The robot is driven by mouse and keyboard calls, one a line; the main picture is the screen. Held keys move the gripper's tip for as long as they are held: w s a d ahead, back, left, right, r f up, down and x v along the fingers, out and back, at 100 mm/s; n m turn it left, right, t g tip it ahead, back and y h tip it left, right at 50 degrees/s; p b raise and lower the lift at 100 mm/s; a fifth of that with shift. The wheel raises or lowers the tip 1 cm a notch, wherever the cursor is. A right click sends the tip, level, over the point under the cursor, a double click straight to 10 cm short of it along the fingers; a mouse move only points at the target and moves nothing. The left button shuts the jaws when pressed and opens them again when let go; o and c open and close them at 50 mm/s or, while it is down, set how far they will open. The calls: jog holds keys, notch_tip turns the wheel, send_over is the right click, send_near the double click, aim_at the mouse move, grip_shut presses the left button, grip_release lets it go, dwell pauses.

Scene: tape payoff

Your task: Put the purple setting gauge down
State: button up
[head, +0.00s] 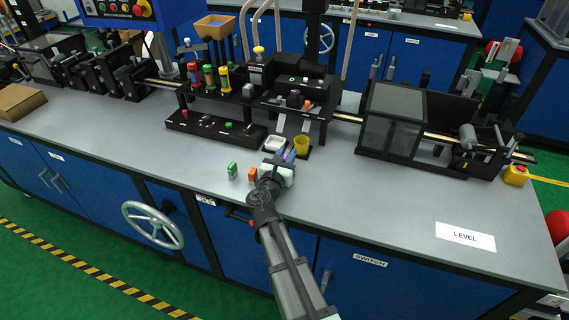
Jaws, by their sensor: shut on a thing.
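The purple setting gauge (290,155) shows as a small purple patch at the tip of my gripper (284,160). My gripper is shut on it, over the front part of the grey bench top. Much of the gauge is hidden by the gripper, and I cannot tell whether it touches the bench. A green block (232,169) and an orange block (252,174) stand on the bench to the left of the gripper.
A white dish (274,144) and a yellow cup (301,145) are just behind the gripper. The black machine (215,125) stands behind them, and a caged unit (392,118) is to the right. The bench is clear toward the LEVEL label (466,236).

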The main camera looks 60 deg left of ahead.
grip_shut()
jog(key=shift+r, duration=0.1)
